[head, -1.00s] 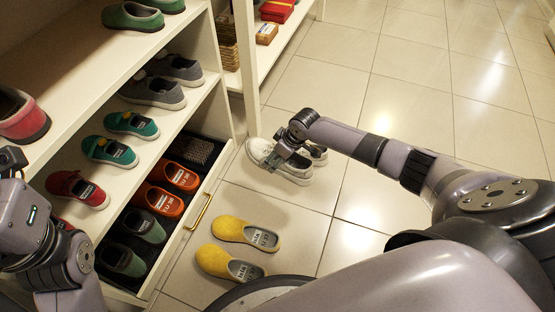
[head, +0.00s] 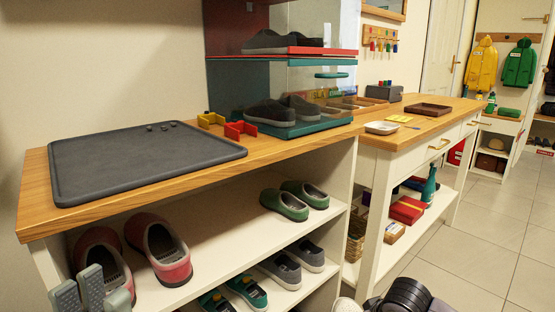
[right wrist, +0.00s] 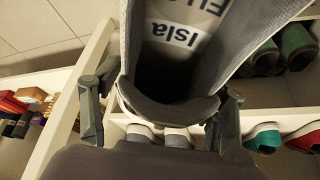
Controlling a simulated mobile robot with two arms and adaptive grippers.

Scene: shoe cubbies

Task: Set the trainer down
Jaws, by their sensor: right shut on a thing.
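The trainer is light grey with a pale insole lettered "Isla" (right wrist: 180,35). In the right wrist view it fills the top middle, its dark opening facing me. My right gripper (right wrist: 160,112) has one finger on each side of the trainer and is shut on it. In the head view, a small white piece (head: 345,304), probably the trainer, shows at the bottom edge beside my dark right wrist; the rest is out of frame. My left gripper (head: 92,290) is at the bottom left, in front of the red clogs; its finger gap is unclear.
A dark grey mat (head: 140,160) on the wooden top is mostly bare. Red clogs (head: 160,250), green clogs (head: 295,198) and grey shoes (head: 290,268) stand on shelves below. A teal display case (head: 235,100) holds dark shoes. A wooden-topped bench (head: 430,122) stands to the right.

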